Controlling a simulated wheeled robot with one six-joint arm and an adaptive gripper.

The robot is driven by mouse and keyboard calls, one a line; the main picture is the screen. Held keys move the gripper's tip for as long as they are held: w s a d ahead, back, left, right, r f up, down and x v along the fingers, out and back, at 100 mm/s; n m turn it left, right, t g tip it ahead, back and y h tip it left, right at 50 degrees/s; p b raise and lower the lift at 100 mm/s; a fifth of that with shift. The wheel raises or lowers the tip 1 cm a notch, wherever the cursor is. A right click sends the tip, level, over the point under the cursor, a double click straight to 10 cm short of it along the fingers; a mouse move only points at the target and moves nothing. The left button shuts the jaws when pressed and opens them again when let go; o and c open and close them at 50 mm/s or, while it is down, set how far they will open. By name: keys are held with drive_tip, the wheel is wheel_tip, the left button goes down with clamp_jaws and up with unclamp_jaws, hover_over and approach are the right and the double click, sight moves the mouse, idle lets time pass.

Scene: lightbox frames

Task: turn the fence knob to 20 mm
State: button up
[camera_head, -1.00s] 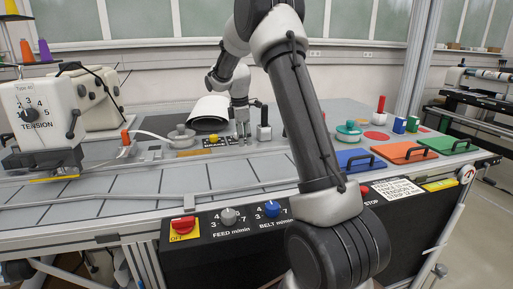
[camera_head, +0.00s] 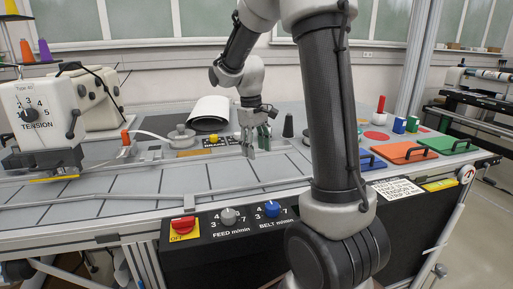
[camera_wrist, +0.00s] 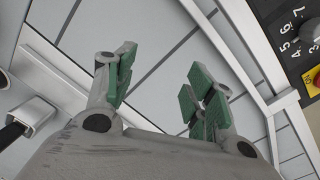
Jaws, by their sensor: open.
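My gripper (camera_head: 250,150) points down just above the grey tiled table (camera_head: 130,183), near its back strip. In the wrist view its two green-padded fingers (camera_wrist: 155,88) are spread apart, with only bare tiles between them. Behind and left of it in the head view is a black label plate (camera_head: 216,143) with a small yellow part; its text is partly unreadable and ends in mm. I cannot tell for certain which part is the fence knob. A card (camera_head: 398,189) lists settings, too small to read fully.
The front panel carries a red OFF switch (camera_head: 183,226), a grey FEED knob (camera_head: 228,216) and a blue BELT knob (camera_head: 271,208). A dark cone (camera_head: 288,126) stands right of my gripper. The TENSION machine (camera_head: 38,115) is at left.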

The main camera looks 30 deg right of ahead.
drive_tip(key=shift+s, duration=0.2)
drive_tip(key=shift+m+g, duration=0.3)
drive_tip(key=shift+m, duration=0.1)
drive_tip(key=d+f, duration=0.1)
drive_tip(key=w+d+f, duration=0.1)
drive_tip(key=shift+w+d+f, duration=0.2)
drive_tip(key=shift+d+f, duration=0.15)
drive_tip(key=shift+f, duration=0.05)
drive_tip(key=w+d, duration=0.2)
drive_tip(key=w, duration=0.3)
drive_tip(key=w+d+f+t, duration=0.1)
drive_tip(key=w+d, duration=0.1)
drive_tip(key=w, duration=0.3)
drive_tip(key=w+d+t+y, duration=0.1)
drive_tip(key=w, duration=0.4)
drive_tip(key=shift+d+f+m, duration=0.2)
drive_tip(key=shift+d+m, duration=0.2)
drive_tip(key=shift+t+y, duration=0.3)
drive_tip(key=shift+t, duration=0.5)
drive_tip(key=w, duration=0.3)
drive_tip(key=w+d+r, duration=0.1)
drive_tip(key=shift+w+d, duration=0.1)
drive_tip(key=shift+w, duration=0.15)
drive_tip(key=n+t, duration=0.2)
approach(238, 133)
drive_tip(key=x, duration=0.9)
